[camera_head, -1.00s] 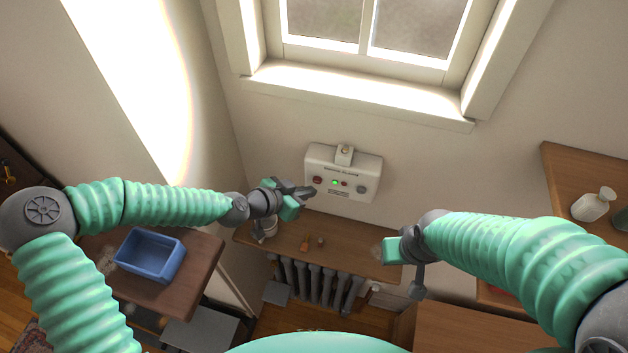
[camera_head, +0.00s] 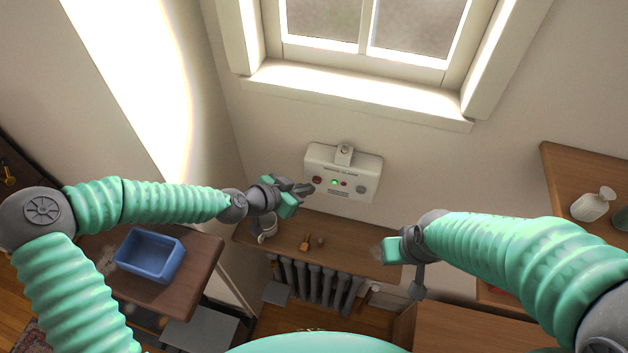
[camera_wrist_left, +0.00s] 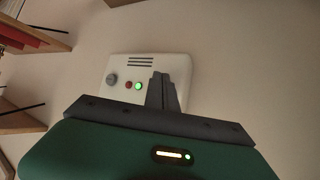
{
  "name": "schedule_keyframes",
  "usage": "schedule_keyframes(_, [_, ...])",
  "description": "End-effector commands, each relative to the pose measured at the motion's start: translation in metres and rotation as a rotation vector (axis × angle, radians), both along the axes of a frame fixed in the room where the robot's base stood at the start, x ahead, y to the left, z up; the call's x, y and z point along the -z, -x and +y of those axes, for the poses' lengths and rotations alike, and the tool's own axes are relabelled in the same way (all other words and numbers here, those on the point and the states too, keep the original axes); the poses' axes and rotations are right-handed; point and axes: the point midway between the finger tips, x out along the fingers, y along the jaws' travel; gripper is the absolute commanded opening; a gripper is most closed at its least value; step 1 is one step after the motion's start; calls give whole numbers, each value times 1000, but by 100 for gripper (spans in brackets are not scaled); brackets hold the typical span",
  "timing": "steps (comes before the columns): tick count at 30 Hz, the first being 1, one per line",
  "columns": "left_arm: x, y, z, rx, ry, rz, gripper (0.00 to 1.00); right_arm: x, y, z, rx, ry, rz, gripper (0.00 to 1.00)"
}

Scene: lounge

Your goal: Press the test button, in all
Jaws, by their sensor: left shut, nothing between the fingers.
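A white alarm box (camera_head: 343,157) is fixed to the wall below the window. Its front has a larger red button (camera_head: 317,180) at the left, a lit green light (camera_head: 334,183), a small red light (camera_head: 344,184) and a grey round knob (camera_head: 361,189). My left gripper (camera_head: 309,188) is shut and empty, its tips just beside the larger red button. In the left wrist view the shut fingers (camera_wrist_left: 161,80) overlap the box (camera_wrist_left: 147,64) and hide that button; I cannot tell whether they touch it. My right gripper (camera_head: 393,250) hangs lower right, its jaws unclear.
A wooden shelf (camera_head: 350,247) with a mug (camera_head: 268,229) and small brown items sits below the box, above a radiator (camera_head: 312,284). A blue bin (camera_head: 150,255) stands on a side table at left.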

Motion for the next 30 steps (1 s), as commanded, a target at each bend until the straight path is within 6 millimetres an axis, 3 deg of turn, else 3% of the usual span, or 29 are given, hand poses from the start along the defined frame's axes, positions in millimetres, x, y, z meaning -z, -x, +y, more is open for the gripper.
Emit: schedule_keyframes(30, [0,-9,-3,1,-1,-1,0,3,0,0,0,0,0,38])
